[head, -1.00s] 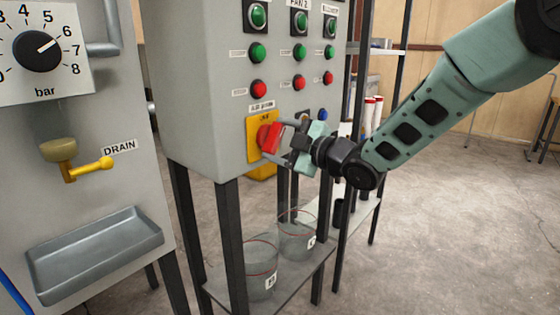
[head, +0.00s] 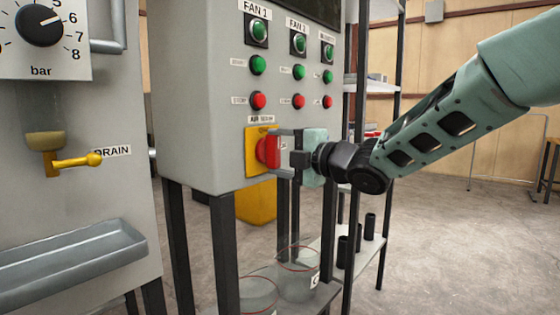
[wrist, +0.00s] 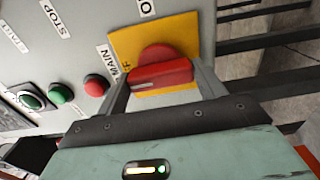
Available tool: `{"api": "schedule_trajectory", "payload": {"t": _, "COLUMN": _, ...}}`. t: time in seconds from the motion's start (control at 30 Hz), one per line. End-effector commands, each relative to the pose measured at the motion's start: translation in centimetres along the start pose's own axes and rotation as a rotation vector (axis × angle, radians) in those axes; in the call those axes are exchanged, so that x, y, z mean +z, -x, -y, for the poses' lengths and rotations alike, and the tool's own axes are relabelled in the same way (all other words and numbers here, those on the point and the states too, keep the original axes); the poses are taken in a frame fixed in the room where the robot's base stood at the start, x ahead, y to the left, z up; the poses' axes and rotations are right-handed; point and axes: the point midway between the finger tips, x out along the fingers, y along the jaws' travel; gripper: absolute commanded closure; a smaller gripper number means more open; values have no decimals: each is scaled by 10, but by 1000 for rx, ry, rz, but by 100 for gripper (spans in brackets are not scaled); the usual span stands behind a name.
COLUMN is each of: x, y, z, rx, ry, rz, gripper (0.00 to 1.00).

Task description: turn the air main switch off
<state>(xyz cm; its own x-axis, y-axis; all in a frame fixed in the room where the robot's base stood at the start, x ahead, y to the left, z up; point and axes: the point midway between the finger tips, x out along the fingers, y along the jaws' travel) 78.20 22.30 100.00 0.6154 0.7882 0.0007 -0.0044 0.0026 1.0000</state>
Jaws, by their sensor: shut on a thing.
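The air main switch is a red rotary handle (head: 268,152) on a yellow plate (head: 252,141), low on the grey control box. Its label sits just above the plate. In the head view the handle stands about upright. My gripper (head: 273,152) reaches in from the right, one finger above and one below the handle. In the wrist view the red handle (wrist: 162,74) lies crosswise between the two fingers of my gripper (wrist: 163,82), which is shut on its ends. Part of the yellow plate (wrist: 180,28) shows behind it.
Green and red buttons (head: 258,100) fill the box above the switch. A yellow drain valve (head: 78,160) and a pressure dial (head: 40,25) are on the left panel. Glass jars (head: 298,270) stand on the shelf below. Open floor (head: 460,240) lies to the right.

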Motion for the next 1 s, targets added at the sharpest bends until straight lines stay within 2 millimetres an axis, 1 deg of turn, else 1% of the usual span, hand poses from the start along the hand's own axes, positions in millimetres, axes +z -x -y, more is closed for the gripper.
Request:
{"api": "schedule_trajectory", "payload": {"t": 0.03, "x": 0, "y": 0, "z": 3, "rx": -4, "ry": 5, "rz": 0, "gripper": 54}}
{"api": "schedule_trajectory", "payload": {"t": 0.43, "x": 0, "y": 0, "z": 2, "rx": -5, "ry": 12, "rz": 0, "gripper": 54}}
{"api": "schedule_trajectory", "payload": {"t": 0.47, "x": 0, "y": 0, "z": 2, "rx": -5, "ry": 12, "rz": -1, "gripper": 28}}
{"api": "schedule_trajectory", "payload": {"t": 0.5, "x": 0, "y": 0, "z": 2, "rx": -5, "ry": 12, "rz": -1, "gripper": 17}}
{"api": "schedule_trajectory", "payload": {"t": 0.53, "x": 0, "y": 0, "z": 2, "rx": -5, "ry": 12, "rz": -1, "gripper": 9}}
{"api": "schedule_trajectory", "payload": {"t": 0.87, "x": 0, "y": 2, "z": 0, "rx": -2, "ry": 11, "rz": 0, "gripper": 9}}
{"api": "schedule_trajectory", "payload": {"t": 1.0, "x": 1, "y": 16, "z": 0, "rx": -1, "ry": 11, "rz": 1, "gripper": 9}}
